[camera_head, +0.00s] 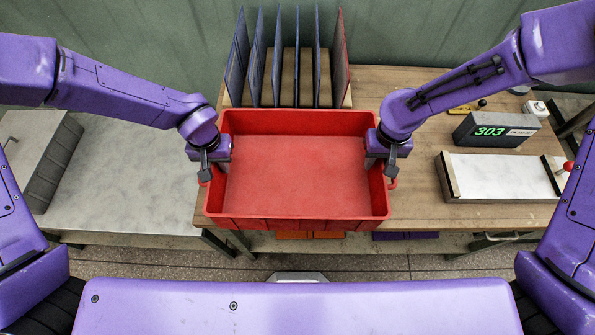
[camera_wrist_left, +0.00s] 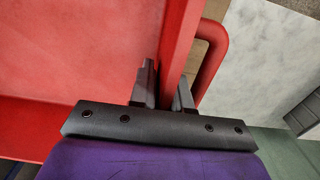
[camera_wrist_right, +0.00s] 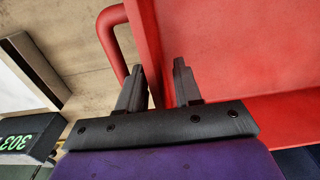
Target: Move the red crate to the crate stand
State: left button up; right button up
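The red crate (camera_head: 298,224) sits upright on the wooden table in the middle of the head view, and its inside looks empty. My left gripper (camera_head: 205,176) is at its left wall; in the left wrist view (camera_wrist_left: 168,85) the fingers straddle the wall closely, next to the side handle, and look shut on it. My right gripper (camera_head: 390,180) is at the right wall; in the right wrist view (camera_wrist_right: 157,80) its fingers straddle the wall with a visible gap. A stand with a pale marbled top (camera_head: 120,195) is at the left; no label confirms it as the crate stand.
A rack with several upright dark boards (camera_head: 296,60) and one red-edged board stands just behind the crate. A grey block (camera_head: 45,165) occupies the left stand's far-left side.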

pick_arm(q)
jog(key=c, duration=0.3)
pick_arm(e)
jog(key=c, duration=0.3)
pick_arm(q)
grip_shut()
pick_arm(e)
grip_shut()
dwell(0.6)
